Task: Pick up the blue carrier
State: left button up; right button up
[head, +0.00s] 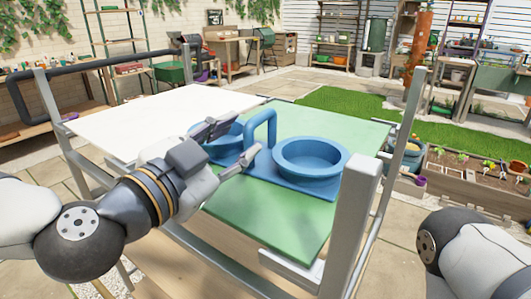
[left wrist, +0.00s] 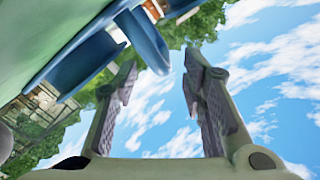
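The blue carrier (head: 309,182) stands on the green part of the table. It has a flat base, a round bowl at each end and an upright arched handle (head: 262,121) between them. My left gripper (head: 235,143) is open and empty, over the carrier's left side. It partly hides the left bowl (head: 222,145). In the left wrist view the carrier (left wrist: 85,65) shows at upper left, close to the tip of the left-hand finger of the open gripper (left wrist: 160,62). I cannot tell whether they touch. My right gripper is not in view.
The table has a bare white panel (head: 135,125) at left and a green panel (head: 265,220) at right. Grey metal posts (head: 352,215) rise at its corners. A raised planter (head: 470,180) and a grey-blue container (head: 405,160) stand beyond the right side.

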aim_at(261, 119)
pick_arm(q)
jog(key=x, duration=0.5)
jog(key=r+x, duration=0.1)
jog(key=x, duration=0.1)
jog(key=shift+w+d+b, duration=0.25)
jog(key=shift+w+b, duration=0.05)
grip_shut()
